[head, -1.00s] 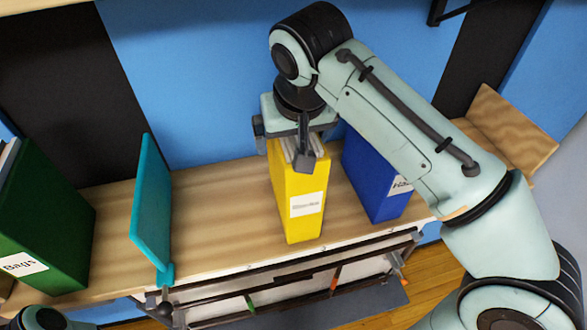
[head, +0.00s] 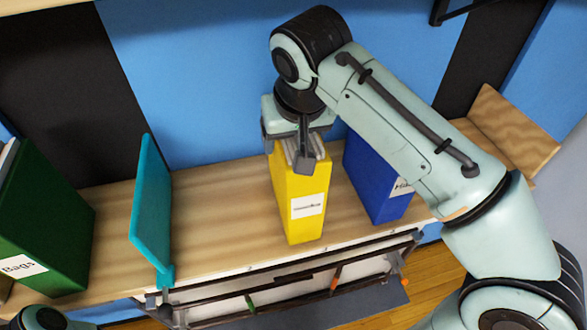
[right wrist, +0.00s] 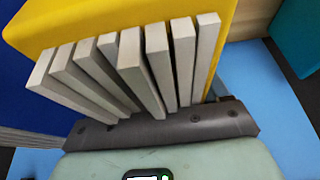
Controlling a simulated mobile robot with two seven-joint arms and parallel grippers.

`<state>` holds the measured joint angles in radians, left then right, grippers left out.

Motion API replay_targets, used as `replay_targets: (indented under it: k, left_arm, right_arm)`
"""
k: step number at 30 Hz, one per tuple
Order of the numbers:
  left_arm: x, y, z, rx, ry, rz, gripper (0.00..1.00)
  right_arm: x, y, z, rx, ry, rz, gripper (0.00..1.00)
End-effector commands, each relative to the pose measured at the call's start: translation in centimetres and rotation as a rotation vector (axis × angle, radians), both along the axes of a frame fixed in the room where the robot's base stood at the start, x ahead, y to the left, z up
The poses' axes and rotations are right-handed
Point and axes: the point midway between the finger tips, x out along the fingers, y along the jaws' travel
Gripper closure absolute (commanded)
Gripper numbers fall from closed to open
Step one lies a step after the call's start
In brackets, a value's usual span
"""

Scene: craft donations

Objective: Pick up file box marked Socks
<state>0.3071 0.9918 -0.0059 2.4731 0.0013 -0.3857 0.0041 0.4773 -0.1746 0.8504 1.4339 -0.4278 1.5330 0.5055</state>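A yellow file box (head: 308,225) stands upright on the wooden shelf, with papers in its top. Its white label is too small to read surely. My right gripper (head: 287,148) is over the box from above, with one finger at its left edge and one at its front right. It appears shut on the box. In the right wrist view, the papers (right wrist: 130,65) and yellow wall (right wrist: 95,20) are close to the palm; the fingertips are hidden. I can read no label as Socks. My left gripper is not in view.
A blue file box (head: 372,180) stands close on the right, its label partly hidden. A green file box (head: 45,225) labelled Bags stands at the left. A teal upright divider (head: 152,205) stands between green and yellow. The shelf (head: 215,215) is bare between divider and yellow box.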

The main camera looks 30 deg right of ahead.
Motion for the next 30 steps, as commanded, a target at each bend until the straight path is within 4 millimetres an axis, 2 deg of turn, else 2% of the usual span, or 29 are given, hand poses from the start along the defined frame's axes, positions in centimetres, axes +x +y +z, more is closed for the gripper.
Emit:
replay_targets:
  k: [1, 4, 5, 15, 23, 30]
  left_arm:
    - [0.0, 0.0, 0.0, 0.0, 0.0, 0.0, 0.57]
    - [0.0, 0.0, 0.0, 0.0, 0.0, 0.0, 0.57]
    - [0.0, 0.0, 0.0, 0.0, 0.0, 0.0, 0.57]
    - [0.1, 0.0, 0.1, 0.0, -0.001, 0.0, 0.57]
    - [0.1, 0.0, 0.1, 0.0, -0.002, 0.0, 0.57]
    - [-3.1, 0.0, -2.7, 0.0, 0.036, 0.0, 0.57]
  right_arm:
    - [0.0, 0.0, 0.0, 0.0, 0.0, 0.0, 0.62]
    - [0.0, 0.0, 0.0, 0.0, 0.0, 0.001, 0.94]
    - [0.0, 0.0, 0.0, 0.0, 0.0, 0.001, 1.0]
    - [0.0, 0.0, 0.3, 0.0, -0.003, 0.0, 1.0]
    - [0.1, 0.1, 2.1, 0.004, -0.005, 0.004, 1.0]
    - [-4.7, 1.2, 1.7, -0.002, -0.002, 0.001, 1.0]
